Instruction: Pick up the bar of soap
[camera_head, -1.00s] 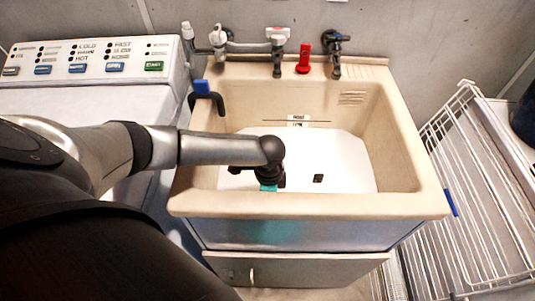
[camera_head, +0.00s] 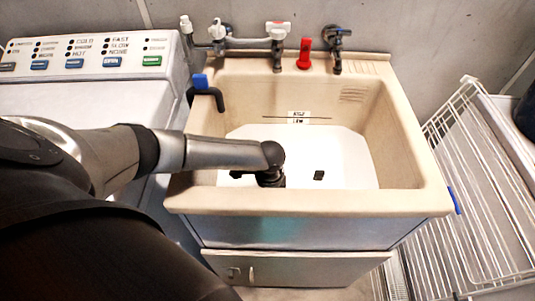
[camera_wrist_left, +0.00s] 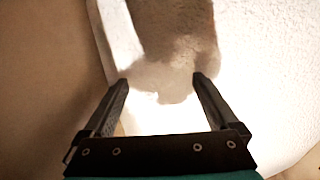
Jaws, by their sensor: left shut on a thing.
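My left arm reaches over the left side of the beige sink (camera_head: 430,190). In the head view my wrist is inside the basin, and the front rim hides the fingers and the soap. In the left wrist view my left gripper (camera_wrist_left: 160,82) points down into the basin, a finger on each side of a pale thing. This pale bar of soap (camera_wrist_left: 162,84) is between the fingertips, and the gripper is shut on it. Its edges blend into the bright white basin floor and a brown shadow. My right gripper is not in view.
The basin floor (camera_head: 345,150) is white, with a small black spot (camera_head: 319,175). Taps (camera_head: 278,45) and a red object (camera_head: 304,53) line the back ledge. A washing machine (camera_head: 90,95) stands left, a white wire rack (camera_head: 480,180) right.

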